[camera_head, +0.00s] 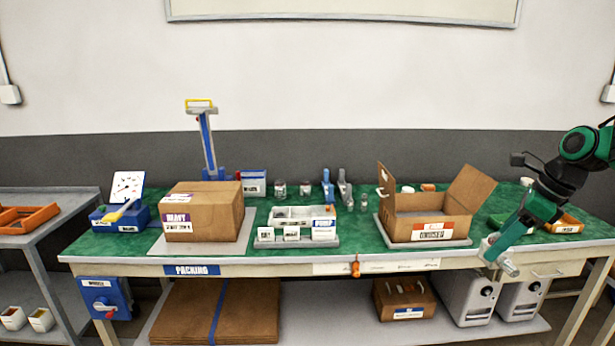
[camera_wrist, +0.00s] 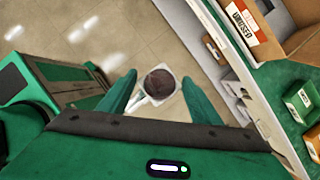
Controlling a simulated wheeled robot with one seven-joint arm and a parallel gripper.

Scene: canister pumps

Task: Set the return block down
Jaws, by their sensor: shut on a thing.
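My gripper (camera_head: 497,254) reaches down from the right and hangs at the front edge of the workbench, to the right of the open carton. In the wrist view its two green fingers (camera_wrist: 160,92) stand on either side of a pale, squarish block with a dark round face (camera_wrist: 160,82), which I take for the return block. The gripper is shut on it. Floor shows behind the block in the wrist view.
The green-topped workbench (camera_head: 350,240) holds an open carton (camera_head: 430,205), a closed carton (camera_head: 202,212), a divided tray (camera_head: 297,240) and an orange bin (camera_head: 567,224). Bare green top shows between the divided tray and the open carton.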

